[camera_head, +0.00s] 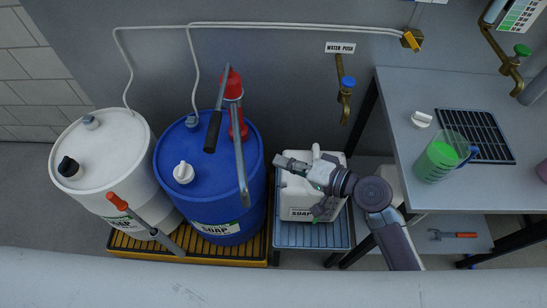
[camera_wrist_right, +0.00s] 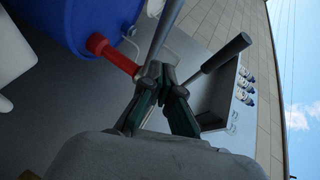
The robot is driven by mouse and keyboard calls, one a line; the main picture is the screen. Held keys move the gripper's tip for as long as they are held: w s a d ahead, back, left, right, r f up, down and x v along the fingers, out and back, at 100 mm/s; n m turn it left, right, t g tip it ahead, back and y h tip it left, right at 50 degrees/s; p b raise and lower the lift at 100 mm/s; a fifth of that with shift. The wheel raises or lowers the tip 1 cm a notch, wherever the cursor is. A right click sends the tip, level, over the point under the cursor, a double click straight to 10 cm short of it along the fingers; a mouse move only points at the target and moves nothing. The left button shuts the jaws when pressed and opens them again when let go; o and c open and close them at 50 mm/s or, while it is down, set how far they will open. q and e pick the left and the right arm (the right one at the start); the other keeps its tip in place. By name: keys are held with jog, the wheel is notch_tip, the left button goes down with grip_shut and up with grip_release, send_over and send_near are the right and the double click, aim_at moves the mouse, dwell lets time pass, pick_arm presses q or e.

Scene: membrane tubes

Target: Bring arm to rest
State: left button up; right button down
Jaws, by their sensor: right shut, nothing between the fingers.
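My right arm (camera_head: 398,240) comes in from the lower right and bends to the left. My right gripper (camera_head: 283,161) is above the white soap canister (camera_head: 296,200) and covers part of it. Whether it touches the canister is hard to tell from above. In the right wrist view the fingers of my right gripper (camera_wrist_right: 163,72) are together with nothing between them. My left gripper is not in view.
Left of the gripper stand a blue soap drum (camera_head: 215,170) with a red pump (camera_head: 233,85) and a white drum (camera_head: 105,145). At right a grey table (camera_head: 400,95) holds a green jug (camera_head: 438,160). A brass tap (camera_head: 344,105) hangs on the wall.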

jog(key=shift+v, duration=2.55)
jog(key=s+d+f+h, duration=0.1)
jog(key=d+f+h, duration=0.25)
jog(key=f, duration=0.75)
jog(key=s+d+f+m+h, duration=0.15)
jog(key=d+f, duration=0.25)
jog(key=f, duration=0.6)
jog(key=d+f+h, duration=0.4)
jog(key=f, duration=0.7)
jog(key=s+d+f+n+g+h, duration=0.3)
jog(key=s+d+f, duration=0.2)
jog(key=s+f, duration=0.8)
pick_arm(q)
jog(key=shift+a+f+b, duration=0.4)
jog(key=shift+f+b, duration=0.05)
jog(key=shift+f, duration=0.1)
pick_arm(e)
jog(key=s+d+f+n+g, duration=0.1)
jog(key=s+f, duration=0.2)
jog(key=s, duration=0.5)
jog(key=s+d+f+n+g+h, duration=0.1)
jog(key=s+f, duration=0.3)
jog(key=s, duration=0.5)
jog(key=shift+s+n+g, duration=0.3)
jog(key=shift+n+g, duration=0.3)
jog(key=shift+n, duration=0.15)
